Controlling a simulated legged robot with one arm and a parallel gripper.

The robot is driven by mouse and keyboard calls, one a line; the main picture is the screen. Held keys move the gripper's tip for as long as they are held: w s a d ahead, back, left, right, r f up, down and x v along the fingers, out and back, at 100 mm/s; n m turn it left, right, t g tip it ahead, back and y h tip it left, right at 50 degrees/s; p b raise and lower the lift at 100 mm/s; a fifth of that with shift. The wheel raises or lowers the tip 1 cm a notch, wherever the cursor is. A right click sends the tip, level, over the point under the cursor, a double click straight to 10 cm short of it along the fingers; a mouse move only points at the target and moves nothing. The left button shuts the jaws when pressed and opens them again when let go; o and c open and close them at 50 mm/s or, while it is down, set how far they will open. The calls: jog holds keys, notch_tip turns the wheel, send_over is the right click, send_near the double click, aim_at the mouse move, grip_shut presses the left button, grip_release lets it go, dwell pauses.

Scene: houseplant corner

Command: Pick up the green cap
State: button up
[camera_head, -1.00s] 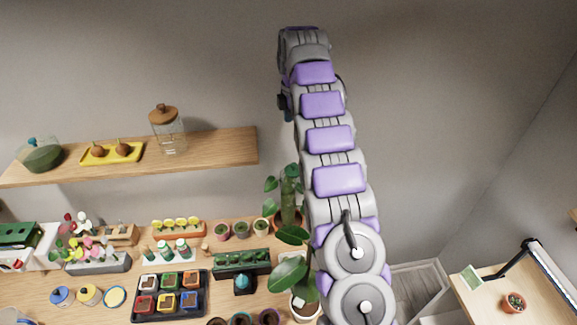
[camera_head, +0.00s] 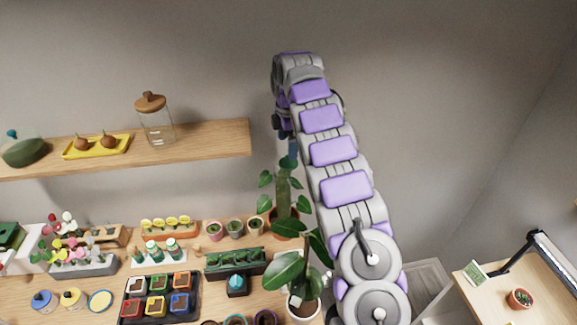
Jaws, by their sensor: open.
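Small white bottles with green caps (camera_head: 152,245) stand in a white rack (camera_head: 160,261) on the table at the left. I cannot tell which of these caps is the green cap. My arm reaches up in the middle and bends over at its top. My gripper (camera_head: 291,150) shows only in part, hanging down behind the arm, high above the table and right of the bottles. Its fingertips are not clear from this side, and nothing is seen held in it. It is open and well apart from the caps.
A wall shelf (camera_head: 215,140) holds a glass jar (camera_head: 156,122) and a yellow tray (camera_head: 70,153). Leafy plants (camera_head: 283,190) stand between the bottles and my arm. A black tray (camera_head: 196,307) of coloured pots is in front of the bottles. Another table (camera_head: 483,301) stands at right.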

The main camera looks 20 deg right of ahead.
jog(key=shift+f, duration=0.7)
jog(key=shift+d+f+p, duration=0.15)
jog(key=shift+f+p, duration=0.05)
jog(key=shift+f, duration=1.1)
jog(key=shift+d+f+p, duration=0.1)
jog(key=shift+f+p, duration=0.1)
jog(key=shift+f, duration=1.1)
jog(key=c, duration=1.2)
jog(key=shift+r, duration=0.15)
